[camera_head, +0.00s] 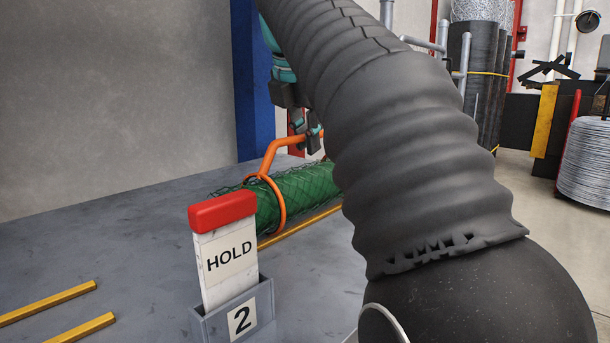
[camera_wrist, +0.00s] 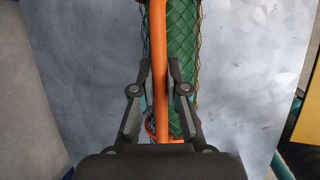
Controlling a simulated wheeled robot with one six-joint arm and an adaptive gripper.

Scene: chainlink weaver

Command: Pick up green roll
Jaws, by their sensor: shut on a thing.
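The green roll (camera_head: 300,190) is a bundle of green chain-link mesh, lying on its side on or just above the grey surface. I cannot tell whether it touches. An orange handle (camera_head: 270,157) has a ring around the roll and a bar rising to my gripper (camera_head: 314,140). In the wrist view, the jaws of my gripper (camera_wrist: 160,80) are shut on the orange handle (camera_wrist: 158,45), with the green roll (camera_wrist: 182,50) just beyond. My arm hides the roll's right end in the head view.
A white HOLD sign with a red top (camera_head: 228,250) stands in a grey holder marked 2 (camera_head: 238,318) in front of the roll. Yellow rails (camera_head: 50,302) lie on the grey table (camera_head: 130,230). A blue post (camera_head: 250,80) stands behind. The table's left side is mostly clear.

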